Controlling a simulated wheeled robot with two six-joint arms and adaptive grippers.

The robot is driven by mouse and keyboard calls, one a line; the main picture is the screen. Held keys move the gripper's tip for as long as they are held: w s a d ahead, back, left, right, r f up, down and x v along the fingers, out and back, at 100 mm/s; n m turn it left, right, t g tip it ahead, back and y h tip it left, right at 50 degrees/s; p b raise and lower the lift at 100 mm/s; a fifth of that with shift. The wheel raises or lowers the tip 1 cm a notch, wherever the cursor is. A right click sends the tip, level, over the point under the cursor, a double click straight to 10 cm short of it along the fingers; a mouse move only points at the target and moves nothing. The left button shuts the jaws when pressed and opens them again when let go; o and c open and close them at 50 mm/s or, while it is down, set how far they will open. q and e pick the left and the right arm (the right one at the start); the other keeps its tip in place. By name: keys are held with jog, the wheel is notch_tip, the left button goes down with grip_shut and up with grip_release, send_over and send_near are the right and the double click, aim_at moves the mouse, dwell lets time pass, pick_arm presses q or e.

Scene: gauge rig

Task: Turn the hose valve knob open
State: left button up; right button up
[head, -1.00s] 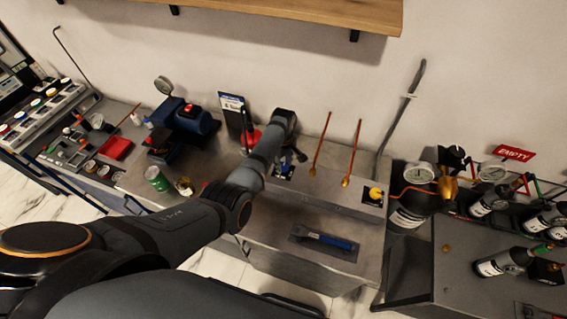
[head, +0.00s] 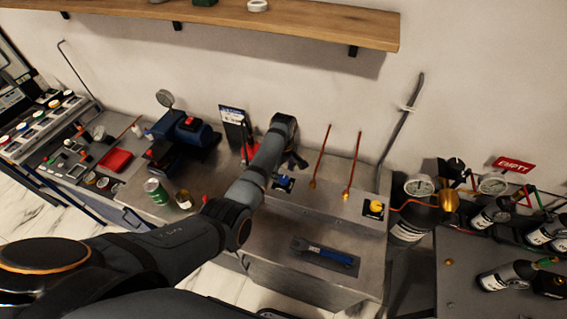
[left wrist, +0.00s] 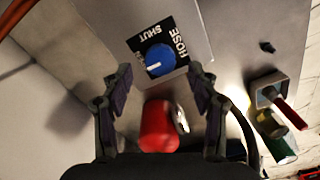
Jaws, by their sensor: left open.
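The hose valve knob (left wrist: 159,60) is blue with a white pointer line and sits on a black plate (left wrist: 141,44) marked HOSE and SHUT. Another word on the plate is too small to read. In the head view the blue knob (head: 284,182) shows on the grey bench, just below my left gripper (head: 297,163). In the left wrist view my left gripper (left wrist: 161,88) is open and empty, its two fingers apart on either side below the knob in the picture, not touching it. My right gripper is not in view.
A red object (left wrist: 158,126) lies between my fingers in the wrist view. A yellow knob (head: 376,206) is farther right on the bench. Two copper rods (head: 352,168) rise between the knobs. A wrench (head: 325,252) lies in front. Gas cylinders (head: 408,226) stand at right.

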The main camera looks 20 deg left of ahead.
aim_at(283, 178)
pick_arm(q)
notch_tip(283, 178, up, 9)
dwell(0.6)
